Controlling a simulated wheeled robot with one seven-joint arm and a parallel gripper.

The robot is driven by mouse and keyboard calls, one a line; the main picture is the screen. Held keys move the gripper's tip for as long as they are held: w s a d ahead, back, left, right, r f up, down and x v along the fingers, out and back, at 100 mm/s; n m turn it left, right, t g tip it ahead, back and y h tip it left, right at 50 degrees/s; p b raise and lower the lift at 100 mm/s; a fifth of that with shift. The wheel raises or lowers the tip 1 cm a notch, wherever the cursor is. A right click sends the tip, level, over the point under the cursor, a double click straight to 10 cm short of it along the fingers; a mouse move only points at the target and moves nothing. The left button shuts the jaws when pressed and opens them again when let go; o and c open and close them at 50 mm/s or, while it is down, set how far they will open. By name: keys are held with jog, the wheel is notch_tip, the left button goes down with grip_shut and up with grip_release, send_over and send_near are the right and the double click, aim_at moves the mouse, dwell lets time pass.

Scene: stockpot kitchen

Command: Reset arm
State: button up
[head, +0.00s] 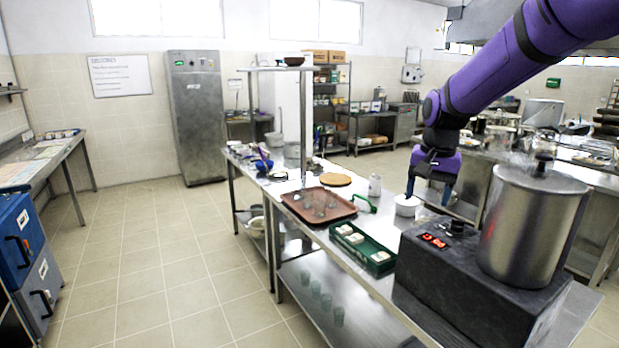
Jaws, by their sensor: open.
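My gripper (428,188) hangs at the end of my purple arm on the right side of the head view. It points down, its fingers spread, above the steel counter. A small white bowl (407,205) stands on the counter just below and to the left of the fingers. I cannot tell whether a finger touches the bowl's rim. I see nothing held between the fingers.
A large steel stockpot (530,228) stands on a dark cooker (470,285) right of the gripper. A green crate (362,248) with white items, a brown tray (318,205) with glasses, and a white bottle (375,185) stand left. The tiled floor at left is clear.

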jog(key=s+d+r+n+t, duration=0.15)
jog(key=s+r, duration=0.25)
jog(key=s, duration=0.4)
jog(key=s+d+r+n+t, duration=0.15)
jog(key=s+r, duration=0.25)
jog(key=s, duration=0.5)
jog(key=s+d+f+n+t, duration=0.1)
jog(key=s+d+n, duration=0.1)
jog(key=s, duration=1.2)
jog(key=shift+s+f, duration=0.25)
